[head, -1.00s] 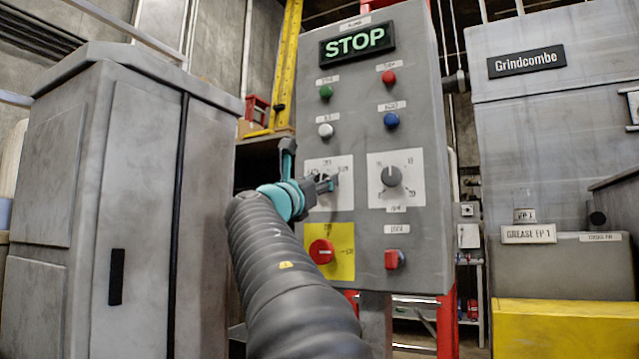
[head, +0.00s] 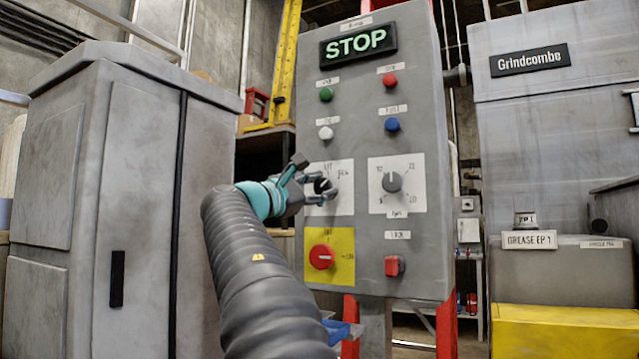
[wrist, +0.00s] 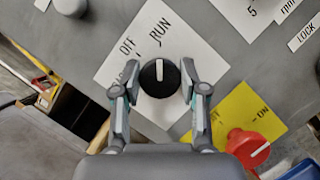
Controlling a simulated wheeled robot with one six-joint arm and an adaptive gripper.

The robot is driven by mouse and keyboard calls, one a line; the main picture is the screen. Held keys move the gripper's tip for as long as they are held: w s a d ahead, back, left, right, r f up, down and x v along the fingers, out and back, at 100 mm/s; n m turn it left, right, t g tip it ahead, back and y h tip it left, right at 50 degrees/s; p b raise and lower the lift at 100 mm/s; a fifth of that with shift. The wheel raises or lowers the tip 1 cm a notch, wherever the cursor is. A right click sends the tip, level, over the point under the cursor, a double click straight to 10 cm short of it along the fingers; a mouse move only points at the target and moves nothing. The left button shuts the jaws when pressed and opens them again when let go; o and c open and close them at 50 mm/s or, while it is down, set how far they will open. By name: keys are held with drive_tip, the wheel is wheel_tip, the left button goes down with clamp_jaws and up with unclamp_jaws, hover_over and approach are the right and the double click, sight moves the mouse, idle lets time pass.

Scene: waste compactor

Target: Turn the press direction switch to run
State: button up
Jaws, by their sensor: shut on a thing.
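The press direction switch is a round black knob (wrist: 159,78) with a white mark, on a white plate (wrist: 119,78) lettered OFF and RUN. In the wrist view, the mark runs straight up the picture toward RUN. A third label at the left is partly hidden by a finger. My gripper (head: 322,187) is shut on the knob, one finger on each side. In the head view, the knob (head: 322,185) is partly covered by my fingers.
A red knob on a yellow plate (head: 343,268) sits just below. A second selector (head: 392,182) is to the right. Push buttons and a green STOP display (head: 357,44) are above. A grey cabinet (head: 140,200) stands close at left.

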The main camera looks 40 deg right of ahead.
drive_tip(key=shift+m, duration=0.4)
drive_tip(key=o, duration=1.1)
drive_tip(key=shift+a, duration=0.1)
drive_tip(key=v, duration=1.2)
drive_tip(key=shift+r, duration=0.2)
